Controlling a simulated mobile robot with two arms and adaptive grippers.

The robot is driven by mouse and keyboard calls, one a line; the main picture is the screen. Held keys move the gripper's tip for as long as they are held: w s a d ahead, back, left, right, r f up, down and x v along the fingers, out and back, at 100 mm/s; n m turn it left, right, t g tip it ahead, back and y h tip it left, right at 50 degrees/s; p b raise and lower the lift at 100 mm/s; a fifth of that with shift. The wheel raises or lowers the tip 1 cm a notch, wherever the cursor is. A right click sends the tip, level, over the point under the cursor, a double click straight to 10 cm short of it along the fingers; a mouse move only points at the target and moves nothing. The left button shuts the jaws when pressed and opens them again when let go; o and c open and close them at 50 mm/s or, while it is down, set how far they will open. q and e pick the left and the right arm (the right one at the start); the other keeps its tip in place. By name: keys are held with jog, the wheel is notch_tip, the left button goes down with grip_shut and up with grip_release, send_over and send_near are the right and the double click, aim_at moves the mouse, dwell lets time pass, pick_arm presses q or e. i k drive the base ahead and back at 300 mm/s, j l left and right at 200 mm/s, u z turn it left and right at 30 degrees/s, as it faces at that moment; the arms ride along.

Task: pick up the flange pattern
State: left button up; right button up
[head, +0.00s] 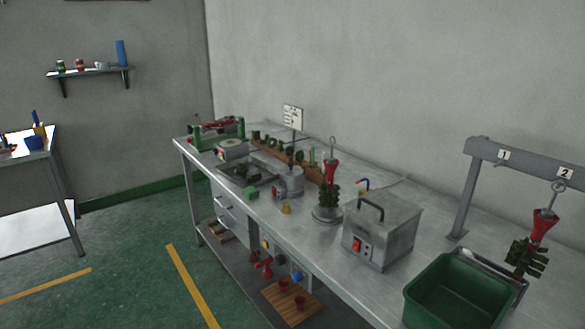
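Several small dark green patterns (288,151) stand in a row on a long brown rack (270,153) along the back of the steel bench. They are too small here to tell which one is the flange pattern. A small green block (251,193) lies near the bench's front edge. A red-topped tree with green patterns (329,196) stands upright on a round base on the bench. Neither of my grippers is in view.
A grey metal box with a handle (381,230) and a green tub (455,292) occupy the right part of the bench (345,278). A second tree (525,258) hangs from a grey rack (530,163). A small yellow piece (286,208) sits near the front edge. Floor in front is clear.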

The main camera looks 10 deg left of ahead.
aim_at(241, 168)
jog(key=i+j+z, duration=0.15)
jog(key=j+z, duration=0.25)
jog(key=i+j+z, duration=0.15)
jog(key=j+z, duration=1.05)
jog(key=j, duration=0.1)
